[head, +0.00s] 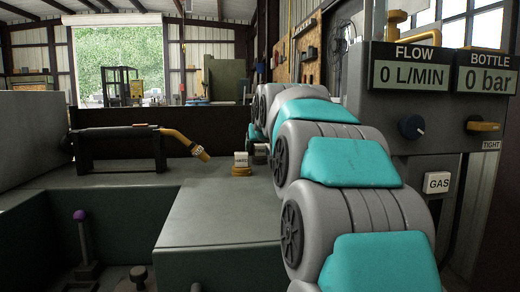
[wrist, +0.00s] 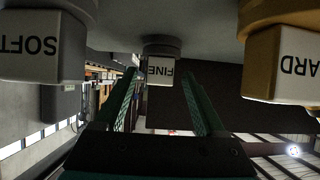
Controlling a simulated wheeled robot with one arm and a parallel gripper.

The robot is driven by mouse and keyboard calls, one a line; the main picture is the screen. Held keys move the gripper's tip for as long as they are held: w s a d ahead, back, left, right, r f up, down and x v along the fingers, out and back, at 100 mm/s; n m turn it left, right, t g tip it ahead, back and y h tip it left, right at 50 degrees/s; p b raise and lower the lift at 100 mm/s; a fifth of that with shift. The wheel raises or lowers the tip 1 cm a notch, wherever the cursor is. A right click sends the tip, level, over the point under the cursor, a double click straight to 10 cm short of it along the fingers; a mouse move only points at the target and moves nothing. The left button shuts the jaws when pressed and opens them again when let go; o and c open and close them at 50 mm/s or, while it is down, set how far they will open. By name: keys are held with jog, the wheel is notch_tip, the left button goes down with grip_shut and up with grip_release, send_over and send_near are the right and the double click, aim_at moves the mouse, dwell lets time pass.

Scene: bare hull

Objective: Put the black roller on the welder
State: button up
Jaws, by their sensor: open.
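In the upside-down wrist view, my gripper (wrist: 160,78) is open, one green finger on each side of the line to a white block marked FINE. That block stands on a dark disc (wrist: 162,42), apparently just beyond the fingertips. A grey disc (wrist: 40,8) bears a SOFT block at left, and a brass disc (wrist: 290,45) a HARD block at right. The FINE disc looks darkest, but I cannot be sure it is the black roller. In the head view the brass disc (head: 241,171) shows; my arm hides the gripper. I cannot tell which part is the welder.
A brass-necked torch (head: 180,140) lies on a black stand (head: 120,150) at left. A raised grey box (head: 225,215) fills the front middle. A purple-knobbed lever (head: 82,240) stands in a recess at left. A gas panel (head: 425,130) with FLOW and BOTTLE displays is at right.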

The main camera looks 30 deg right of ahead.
jog(key=v, duration=1)
dwell(0.8)
